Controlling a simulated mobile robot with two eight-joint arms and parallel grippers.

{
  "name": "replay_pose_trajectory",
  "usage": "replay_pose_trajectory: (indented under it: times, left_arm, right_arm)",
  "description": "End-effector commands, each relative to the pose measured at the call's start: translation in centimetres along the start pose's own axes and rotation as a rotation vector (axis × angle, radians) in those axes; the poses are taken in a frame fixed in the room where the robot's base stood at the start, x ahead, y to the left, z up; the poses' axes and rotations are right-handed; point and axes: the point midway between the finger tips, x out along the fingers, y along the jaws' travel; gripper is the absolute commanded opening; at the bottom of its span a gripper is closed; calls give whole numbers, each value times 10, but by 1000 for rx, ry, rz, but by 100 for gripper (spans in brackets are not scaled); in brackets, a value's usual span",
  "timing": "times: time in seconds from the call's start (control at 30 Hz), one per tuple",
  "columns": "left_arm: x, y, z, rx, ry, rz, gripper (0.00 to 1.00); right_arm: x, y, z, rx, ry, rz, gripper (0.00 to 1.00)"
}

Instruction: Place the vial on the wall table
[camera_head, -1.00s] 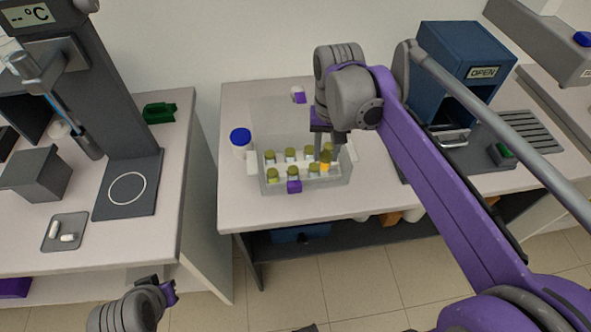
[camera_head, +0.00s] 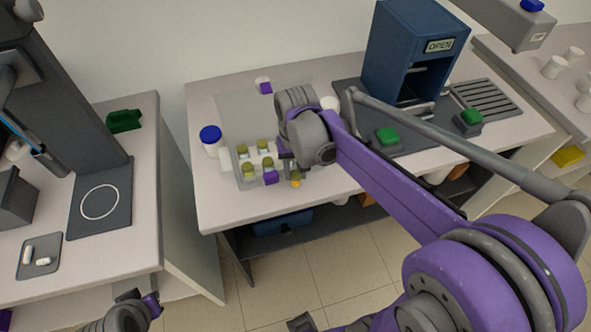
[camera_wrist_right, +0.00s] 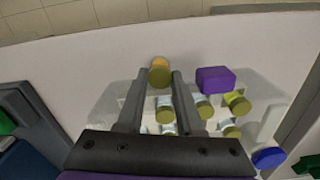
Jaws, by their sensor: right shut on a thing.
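The orange-capped vial (camera_head: 296,183) is at the jaws of my right gripper (camera_head: 291,165), by the right end of the clear rack (camera_head: 238,180). In the right wrist view the orange cap (camera_wrist_right: 159,72) shows between the fingertips of the right gripper (camera_wrist_right: 158,82), which is shut on the vial. The vial's body is mostly hidden, and its height above the table is unclear. Several olive-capped vials (camera_head: 264,146) stand in the rack. The rack is on the middle table (camera_head: 213,108), against the wall. My left gripper (camera_head: 151,304) is low at the left; its jaws are unclear.
A purple block (camera_head: 270,177) is at the rack's front. A blue-capped bottle (camera_head: 211,141) stands left of it. A blue box marked OPEN (camera_head: 422,50) and green-topped blocks (camera_head: 387,135) are to the right. Bare tabletop shows along the front edge. A gap separates the left table (camera_head: 135,230).

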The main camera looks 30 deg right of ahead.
Motion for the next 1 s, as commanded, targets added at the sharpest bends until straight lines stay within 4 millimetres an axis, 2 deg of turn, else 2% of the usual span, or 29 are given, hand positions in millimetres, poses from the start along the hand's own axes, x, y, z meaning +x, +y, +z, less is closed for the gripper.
replay_pose_trajectory:
  times: [0.33,0.37,0.5,0.8,1.0]
  left_arm:
    - [3,0,3,0,-3,0,0]
    - [2,0,2,0,-2,0,0]
    - [2,0,2,0,-2,0,0]
    - [1,0,1,0,-1,0,0]
    - [-3,0,-3,0,2,0,0]
  right_arm:
    - [4,0,0,0,-1,0,0]
    - [3,0,0,0,0,0,41]
    - [3,0,0,0,0,0,65]
    - [1,0,0,0,1,0,65]
    - [-22,0,-1,0,1,0,65]
